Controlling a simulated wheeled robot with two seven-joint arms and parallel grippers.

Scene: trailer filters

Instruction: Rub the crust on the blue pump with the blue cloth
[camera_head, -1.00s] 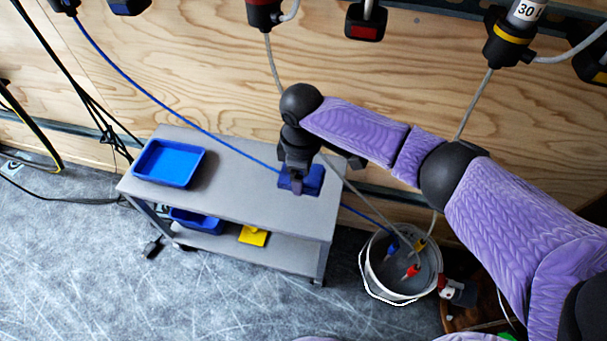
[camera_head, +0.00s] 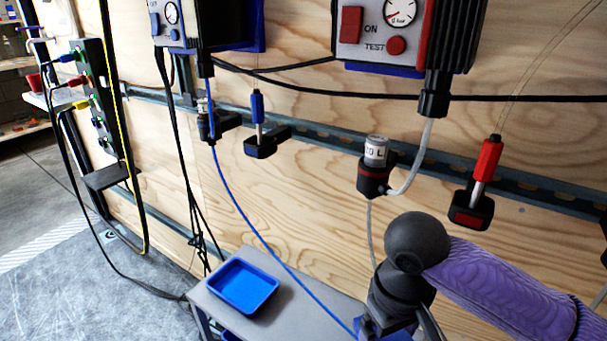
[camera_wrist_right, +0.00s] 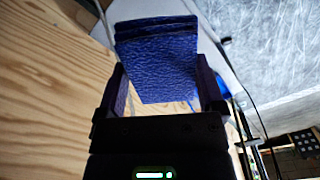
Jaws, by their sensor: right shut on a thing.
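The blue pump (camera_head: 230,25) hangs on the wooden wall at the upper left of the head view, cut by the top edge. Its gauge and part of its blue side show; I cannot make out any crust. The blue cloth (camera_wrist_right: 158,60) is between the fingers of my right gripper (camera_wrist_right: 165,85) in the right wrist view. In the head view the right gripper (camera_head: 388,318) is low, near the bottom edge above the grey cart, well below and right of the pump. A little blue of the cloth shows beside it. My left gripper is out of view.
A blue tray (camera_head: 243,286) sits on the grey cart (camera_head: 300,315). A red pump (camera_head: 400,30) hangs right of the blue one. A bottle fitting (camera_head: 375,170) and blue and red handled tools (camera_head: 257,125) hang below. A blue hose and black cables cross the wall.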

